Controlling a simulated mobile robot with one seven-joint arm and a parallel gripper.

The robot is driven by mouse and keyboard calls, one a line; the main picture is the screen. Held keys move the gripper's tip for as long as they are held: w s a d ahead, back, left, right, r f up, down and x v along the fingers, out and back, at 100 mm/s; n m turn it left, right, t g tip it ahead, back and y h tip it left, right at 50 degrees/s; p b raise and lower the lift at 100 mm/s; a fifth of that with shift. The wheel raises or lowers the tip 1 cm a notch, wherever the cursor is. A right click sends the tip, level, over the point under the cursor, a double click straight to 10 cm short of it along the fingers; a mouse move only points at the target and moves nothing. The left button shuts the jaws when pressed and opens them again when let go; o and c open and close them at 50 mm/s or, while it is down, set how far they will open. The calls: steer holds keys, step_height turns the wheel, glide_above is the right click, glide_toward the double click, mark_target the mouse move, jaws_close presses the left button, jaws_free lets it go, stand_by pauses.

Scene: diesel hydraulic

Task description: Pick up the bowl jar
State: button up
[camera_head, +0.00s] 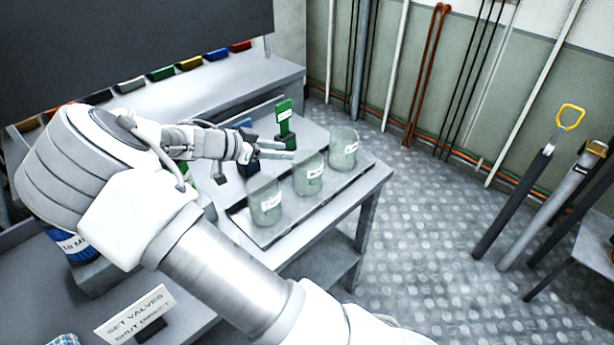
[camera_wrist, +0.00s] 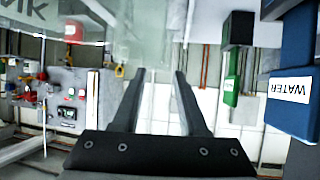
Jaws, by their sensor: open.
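Three clear glass jars with white labels stand upright in a row on a low grey tray (camera_head: 287,229): a near jar (camera_head: 264,190), a middle jar (camera_head: 307,163) and a far jar (camera_head: 343,137). The labels are too small to read in the head view, so I cannot tell which is the bowl jar. My gripper (camera_head: 287,150) is open and empty, with its fingers pointing right, just left of the middle jar's upper part. In the wrist view, my gripper (camera_wrist: 160,74) shows spread fingers. A large see-through jar (camera_wrist: 80,22) labelled "NK", partly cut off, fills the upper left.
A green block on a stand (camera_head: 284,115) is behind my gripper; it also shows in the wrist view (camera_wrist: 231,90). A blue block (camera_wrist: 291,103) marked "WATER" is close by. A sign (camera_head: 137,312) stands at lower left.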

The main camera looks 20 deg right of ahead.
mark_target(296, 153)
steer(key=x, duration=0.4)
steer(key=shift+w+d+f, duration=0.15)
steer(key=shift+w+f, duration=0.05)
steer(key=shift+c, duration=0.3)
jaws_close()
stand_by(0.9)
